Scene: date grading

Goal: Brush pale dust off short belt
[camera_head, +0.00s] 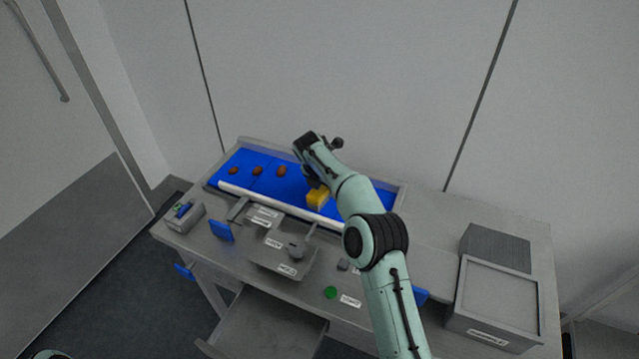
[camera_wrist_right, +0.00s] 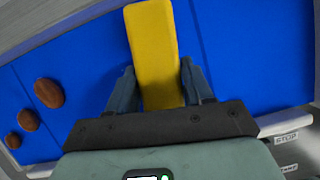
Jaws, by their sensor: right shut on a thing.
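The short blue belt (camera_head: 226,171) lies across the back of the grey bench. Brown dates (camera_head: 257,170) lie on its left part, and they also show at the left of the right wrist view (camera_wrist_right: 48,92). My right gripper (camera_wrist_right: 158,88) is shut on a yellow block-like brush (camera_wrist_right: 153,50) over the belt. The brush also shows in the head view (camera_head: 317,197), near the belt's front edge; whether it touches the belt I cannot tell. I make out no pale dust; my right arm hides part of the belt. My left gripper is not in view.
A white rail (camera_head: 262,199) runs along the belt's front. Grey labelled trays (camera_head: 280,262) and a green button (camera_head: 331,292) are in front of it. A grey crate (camera_head: 497,300) stands at the right, and a small switch box (camera_head: 184,215) at the left. A wall rises behind.

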